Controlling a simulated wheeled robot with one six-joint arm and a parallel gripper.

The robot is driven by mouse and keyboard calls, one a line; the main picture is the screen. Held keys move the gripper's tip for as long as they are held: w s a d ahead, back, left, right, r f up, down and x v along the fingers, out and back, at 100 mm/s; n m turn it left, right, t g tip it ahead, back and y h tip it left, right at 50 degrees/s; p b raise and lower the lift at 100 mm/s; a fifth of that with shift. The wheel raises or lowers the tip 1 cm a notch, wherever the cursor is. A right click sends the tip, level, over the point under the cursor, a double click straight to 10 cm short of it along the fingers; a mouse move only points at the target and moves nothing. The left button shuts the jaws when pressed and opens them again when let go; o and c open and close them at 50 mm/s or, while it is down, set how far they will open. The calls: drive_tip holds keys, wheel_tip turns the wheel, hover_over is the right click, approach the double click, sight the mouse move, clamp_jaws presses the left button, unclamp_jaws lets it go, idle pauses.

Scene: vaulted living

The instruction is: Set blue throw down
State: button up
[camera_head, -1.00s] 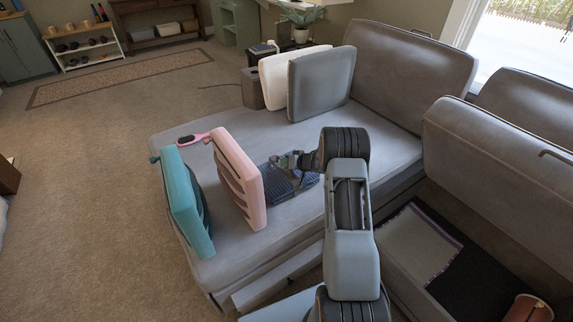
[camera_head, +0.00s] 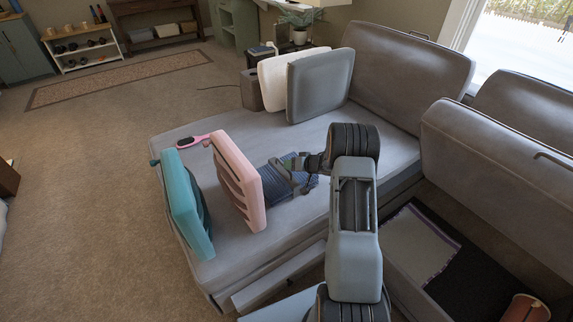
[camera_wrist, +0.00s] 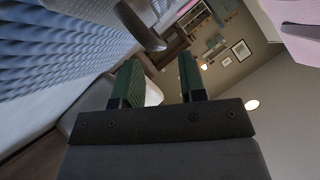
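The blue throw (camera_head: 275,187) lies on the grey sofa seat, just right of the pink slatted item. It also fills the upper left of the wrist view as a ribbed blue surface (camera_wrist: 60,40). My gripper (camera_head: 288,163) is at the throw's upper right side, close above it. In the wrist view my gripper (camera_wrist: 158,75) has its two green-padded fingers apart with nothing between them. The throw lies to one side of the fingers there. My gripper and wrist hide part of the throw in the head view.
The pink item (camera_head: 240,180) and a teal one (camera_head: 185,205) stand on the seat at left, near a pink brush (camera_head: 192,141). Grey (camera_head: 320,85) and white (camera_head: 275,78) cushions stand behind. An open storage bay (camera_head: 470,285) is at right. Seat between is clear.

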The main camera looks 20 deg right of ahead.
drive_tip(key=p+v, duration=0.2)
drive_tip(key=v, duration=0.5)
wheel_tip(320, 180, up, 11)
drive_tip(key=t+h, duration=0.1)
drive_tip(key=h, duration=0.5)
drive_tip(key=s+a+r+g+h, duration=0.2)
drive_tip(key=s+a+r+h, duration=0.1)
drive_tip(key=s+r, duration=0.25)
drive_tip(key=s+a+r+g+y, duration=0.1)
drive_tip(key=s+a+g, duration=0.2)
drive_tip(key=s+a, duration=0.4)
drive_tip(key=s+a+r+n+g+y, duration=0.1)
drive_tip(key=s+a+g, duration=0.2)
drive_tip(key=s+a, duration=0.4)
drive_tip(key=s, duration=0.7)
drive_tip(key=shift+r+y, duration=0.25)
drive_tip(key=shift+y, duration=0.15)
drive_tip(key=shift+s+d+r, duration=0.1)
wheel_tip(320, 180, up, 22)
drive_tip(key=p, duration=2)
drive_tip(key=shift+s+a+f+t, duration=0.15)
drive_tip(key=shift+a+f+t, duration=0.05)
drive_tip(key=shift+a+t, duration=0.1)
